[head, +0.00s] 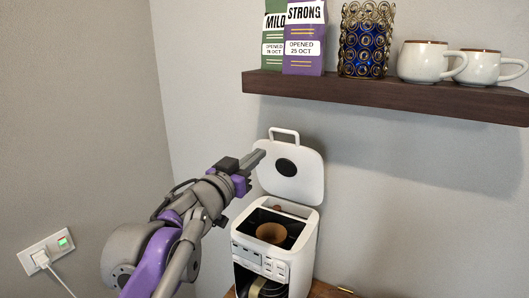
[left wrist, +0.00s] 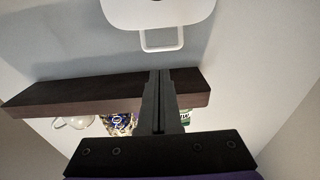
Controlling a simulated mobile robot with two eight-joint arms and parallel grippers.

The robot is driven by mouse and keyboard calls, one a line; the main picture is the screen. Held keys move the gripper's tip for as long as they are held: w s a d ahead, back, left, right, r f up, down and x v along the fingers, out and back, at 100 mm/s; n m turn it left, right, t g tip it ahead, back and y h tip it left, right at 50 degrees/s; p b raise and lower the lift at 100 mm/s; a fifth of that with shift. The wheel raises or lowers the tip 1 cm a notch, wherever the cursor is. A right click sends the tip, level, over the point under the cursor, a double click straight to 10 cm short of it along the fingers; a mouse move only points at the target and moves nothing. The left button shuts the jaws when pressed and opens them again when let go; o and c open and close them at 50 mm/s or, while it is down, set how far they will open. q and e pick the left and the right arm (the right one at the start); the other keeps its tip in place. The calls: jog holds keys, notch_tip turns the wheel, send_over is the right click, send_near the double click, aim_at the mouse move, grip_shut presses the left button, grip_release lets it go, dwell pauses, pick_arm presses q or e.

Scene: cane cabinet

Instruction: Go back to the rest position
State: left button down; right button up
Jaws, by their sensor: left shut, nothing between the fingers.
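My left gripper (head: 254,158) is shut and empty beside the raised lid of the white coffee maker. In the left wrist view its shut fingers (left wrist: 159,75) point toward the wall. The coffee maker (head: 299,262) stands on a wooden surface with its lid (head: 303,172) open and upright. A brown filter (head: 271,233) sits in its open top. In the left wrist view the lid (left wrist: 160,10) and its handle show upside down at the top. Whether the fingertips touch the lid I cannot tell. My right gripper is in neither view.
A dark wooden shelf (head: 390,95) on the wall holds a green bag (head: 273,45), a purple bag (head: 303,60), a blue and gold ornate vessel (head: 364,45) and two white mugs (head: 424,62). A socket (head: 45,254) with a white plug is at lower left.

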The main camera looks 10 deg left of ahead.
pick_arm(q)
jog(key=s+a+f+n+g+y, duration=0.2)
jog(key=s+a+f+y, duration=0.15)
jog(key=f, duration=0.35)
jog(key=s+a+f+n+g+y, duration=0.1)
jog(key=s+a+f+n+y, duration=0.15)
jog(key=s+a+f, duration=0.4)
jog(key=s+a+f+n+g+y, duration=0.1)
jog(key=s+f+g+y, duration=0.15)
jog(key=f, duration=0.65)
jog(key=s+d+f+g+h, duration=0.1)
jog(key=s+d+f+g, duration=0.1)
jog(key=s+f, duration=0.7)
jog(key=s+d+f+m+g+h, duration=0.1)
jog(key=s+d+f+g, duration=0.2)
jog(key=s+f, duration=0.6)
notch_tip(320, 180, down, 2)
jog(key=shift+f+g, duration=0.15)
jog(key=shift+g, duration=0.8)
